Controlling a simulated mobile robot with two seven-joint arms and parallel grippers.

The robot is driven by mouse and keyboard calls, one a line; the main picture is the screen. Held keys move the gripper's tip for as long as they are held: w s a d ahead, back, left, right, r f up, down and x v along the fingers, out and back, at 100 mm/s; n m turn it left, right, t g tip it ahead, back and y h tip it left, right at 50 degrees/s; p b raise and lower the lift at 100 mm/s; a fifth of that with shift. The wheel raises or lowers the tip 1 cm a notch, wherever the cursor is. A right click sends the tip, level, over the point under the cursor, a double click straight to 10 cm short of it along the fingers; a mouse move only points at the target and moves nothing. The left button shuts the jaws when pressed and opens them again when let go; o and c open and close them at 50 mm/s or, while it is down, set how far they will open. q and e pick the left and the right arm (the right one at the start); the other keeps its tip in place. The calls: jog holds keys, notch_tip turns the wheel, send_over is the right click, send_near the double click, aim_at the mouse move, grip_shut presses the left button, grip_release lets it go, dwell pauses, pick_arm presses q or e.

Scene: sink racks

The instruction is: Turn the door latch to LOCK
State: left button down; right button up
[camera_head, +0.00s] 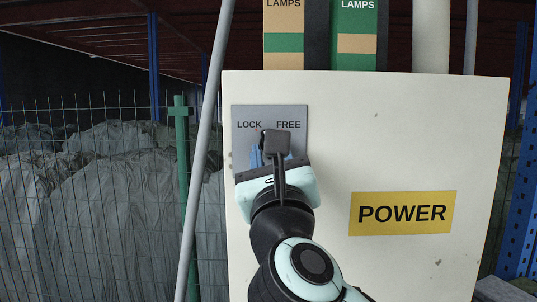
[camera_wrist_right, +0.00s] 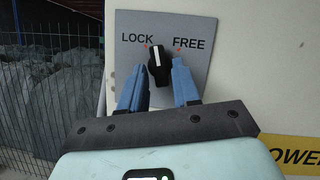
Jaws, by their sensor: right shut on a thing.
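The door latch (camera_wrist_right: 158,73) is a black knob with a white pointer line on a grey plate (camera_head: 244,113) marked LOCK at left and FREE at right. In the right wrist view, the white line points up and slightly left, between the two red marks and nearer the LOCK one. My right gripper (camera_wrist_right: 158,66) has its two blue fingers on either side of the knob, shut on it. In the head view, the knob is hidden behind my right gripper and its wrist camera. My left gripper is not in view.
The plate sits on a cream panel (camera_head: 400,125) with a yellow POWER label (camera_head: 402,214). A grey pole (camera_head: 204,140) and a green-post wire fence (camera_head: 181,180) stand at left. LAMPS boxes (camera_head: 283,52) stand behind the panel's top edge.

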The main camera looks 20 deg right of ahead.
jog(key=shift+d+r+n+y, duration=0.2)
jog(key=shift+n+y, duration=0.2)
jog(key=shift+n, duration=0.3)
jog(key=n+y+p, duration=0.1)
jog(key=n, duration=0.1)
jog(key=n+y+p, duration=0.1)
jog(key=n+p, duration=0.1)
jog(key=n, duration=0.1)
jog(key=shift+s+d+r, duration=0.1)
jog(key=shift+d+r, duration=0.05)
jog(key=shift+r, duration=0.05)
grip_shut()
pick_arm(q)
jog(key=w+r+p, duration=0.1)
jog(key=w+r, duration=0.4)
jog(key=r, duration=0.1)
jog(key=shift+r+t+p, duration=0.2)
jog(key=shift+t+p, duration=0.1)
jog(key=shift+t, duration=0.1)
pick_arm(e)
jog(key=shift+s+d+n+g+y, duration=0.1)
jog(key=shift+n+g+y, duration=0.35)
jog(key=shift+n, duration=0.45)
